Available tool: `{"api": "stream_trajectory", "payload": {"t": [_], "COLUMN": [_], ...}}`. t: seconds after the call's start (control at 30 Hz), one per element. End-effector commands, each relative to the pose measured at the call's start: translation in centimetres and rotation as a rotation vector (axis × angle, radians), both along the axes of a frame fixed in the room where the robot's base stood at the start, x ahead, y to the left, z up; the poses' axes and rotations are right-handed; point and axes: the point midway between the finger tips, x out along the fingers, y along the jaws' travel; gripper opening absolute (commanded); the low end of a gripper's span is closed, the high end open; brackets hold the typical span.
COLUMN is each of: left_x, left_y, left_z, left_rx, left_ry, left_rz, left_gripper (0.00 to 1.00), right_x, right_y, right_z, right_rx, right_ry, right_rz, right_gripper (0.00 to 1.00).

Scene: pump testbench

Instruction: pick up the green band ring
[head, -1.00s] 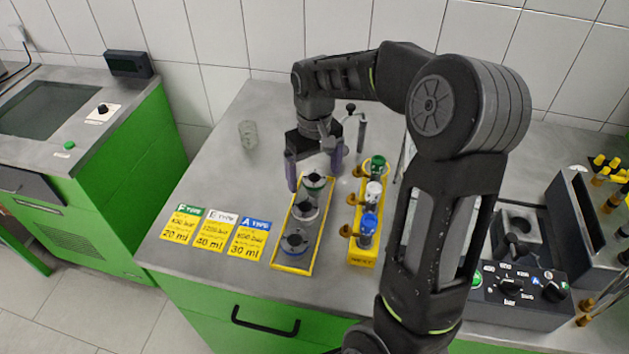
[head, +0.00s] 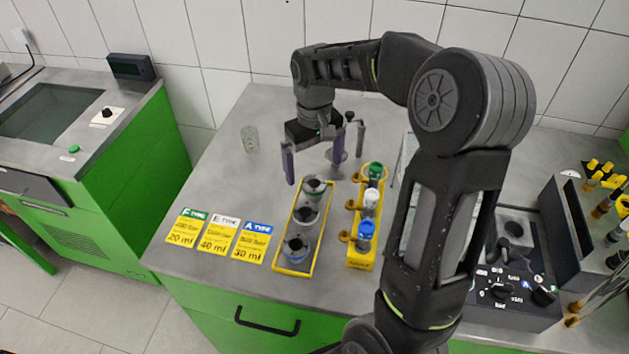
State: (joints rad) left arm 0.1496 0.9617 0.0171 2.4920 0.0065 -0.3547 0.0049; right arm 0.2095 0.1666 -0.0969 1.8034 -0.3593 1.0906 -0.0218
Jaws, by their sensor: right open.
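The green band ring (head: 313,188) is a grey metal ring with a dark centre and a green band. It sits at the far end of the yellow-edged tray (head: 278,262), above two similar rings in the picture. My right gripper (head: 314,170) is open and empty, with its purple-grey fingers pointing down. Its fingertips show just behind and above the green band ring, one to each side, apart from it. My left gripper is not in view.
A ring with a white band (head: 306,217) and one with a blue band (head: 296,249) share the tray. A yellow rack (head: 361,258) with green, white and blue-topped parts stands close to the right. A glass beaker (head: 250,139) stands at the left.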

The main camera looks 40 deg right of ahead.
Motion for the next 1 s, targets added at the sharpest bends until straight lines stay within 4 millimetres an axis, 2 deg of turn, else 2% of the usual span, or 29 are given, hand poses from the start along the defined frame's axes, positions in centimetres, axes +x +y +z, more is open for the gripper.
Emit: {"api": "stream_trajectory", "payload": {"t": [0.1, 0.43, 0.57, 0.67, 0.73, 0.8, 0.87, 1.0], "left_x": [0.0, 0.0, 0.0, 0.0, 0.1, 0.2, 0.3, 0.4], "left_y": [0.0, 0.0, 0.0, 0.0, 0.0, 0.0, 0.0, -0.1], "left_z": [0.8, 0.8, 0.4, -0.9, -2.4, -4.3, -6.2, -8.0], "left_rx": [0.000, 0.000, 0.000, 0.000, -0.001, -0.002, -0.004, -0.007], "left_ry": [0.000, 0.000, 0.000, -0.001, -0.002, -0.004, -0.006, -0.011], "left_rz": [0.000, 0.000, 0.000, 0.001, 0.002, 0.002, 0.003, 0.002], "left_gripper": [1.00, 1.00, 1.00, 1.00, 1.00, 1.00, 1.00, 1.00], "right_x": [0.0, 0.0, 0.0, 0.1, 0.6, 1.3, 1.8, 1.9], "right_y": [0.0, 0.0, 0.0, 0.1, 0.0, -0.1, -0.1, -0.2], "right_z": [1.1, 1.1, 0.7, -0.4, -1.1, -1.6, -1.8, -0.3], "right_rx": [0.000, 0.000, 0.000, -0.001, -0.004, -0.011, -0.018, -0.034], "right_ry": [0.000, 0.000, 0.000, -0.006, -0.027, -0.051, -0.066, -0.067], "right_rz": [0.000, 0.000, 0.000, 0.002, 0.003, 0.026, 0.147, 0.527], "right_gripper": [1.00, 1.00, 0.89, 0.81, 0.75, 0.74, 0.74, 0.74]}}
